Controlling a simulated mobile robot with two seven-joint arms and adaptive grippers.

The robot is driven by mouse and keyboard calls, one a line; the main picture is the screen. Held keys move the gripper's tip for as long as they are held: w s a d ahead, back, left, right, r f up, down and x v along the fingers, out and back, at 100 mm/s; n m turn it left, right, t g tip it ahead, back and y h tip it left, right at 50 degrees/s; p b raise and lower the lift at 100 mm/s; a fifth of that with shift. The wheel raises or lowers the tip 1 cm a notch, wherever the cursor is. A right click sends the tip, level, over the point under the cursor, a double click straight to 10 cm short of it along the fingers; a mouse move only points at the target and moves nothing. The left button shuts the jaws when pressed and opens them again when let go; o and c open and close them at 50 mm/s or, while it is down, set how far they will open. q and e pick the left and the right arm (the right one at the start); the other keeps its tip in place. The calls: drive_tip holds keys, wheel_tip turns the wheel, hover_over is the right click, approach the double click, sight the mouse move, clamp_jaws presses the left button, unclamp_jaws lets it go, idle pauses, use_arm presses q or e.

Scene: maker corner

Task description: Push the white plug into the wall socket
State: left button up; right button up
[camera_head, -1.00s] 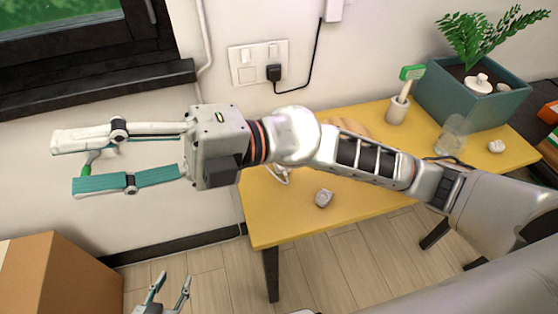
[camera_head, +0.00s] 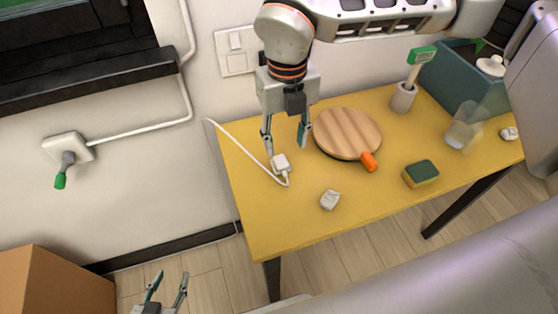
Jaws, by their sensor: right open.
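The white plug (camera_head: 281,164) lies on the yellow table (camera_head: 262,228) near its left end, with a white cord looping beside it. My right gripper (camera_head: 287,143) points down above the plug, open and empty; its left finger is close to the plug, and I cannot tell whether they touch. A white wall socket (camera_head: 68,147) is on the wall at the left. A grey piece with a green end (camera_head: 62,172) hangs at its front; I cannot tell whether it is plugged in. My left gripper (camera_head: 168,284) is open and empty at the bottom left.
A round wooden board (camera_head: 347,132) with an orange-ended thing, a sponge (camera_head: 421,173) and a small white item (camera_head: 330,200) are on the table. A cardboard box (camera_head: 52,282) is at lower left.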

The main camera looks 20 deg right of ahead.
sight(281, 160)
drive_tip(key=shift+f, duration=1.35)
drive_tip(key=shift+a, duration=0.1)
drive_tip(key=shift+w+a+f, duration=0.1)
drive_tip(key=shift+w+f, duration=0.2)
drive_tip(key=shift+f, duration=0.55)
drive_tip(key=shift+w+f, duration=0.3)
drive_tip(key=shift+f, duration=0.55)
drive_tip(key=shift+w+a+f, duration=0.1)
drive_tip(key=shift+w+f, duration=0.2)
drive_tip(key=shift+f, duration=0.55)
drive_tip(key=c, duration=1.1)
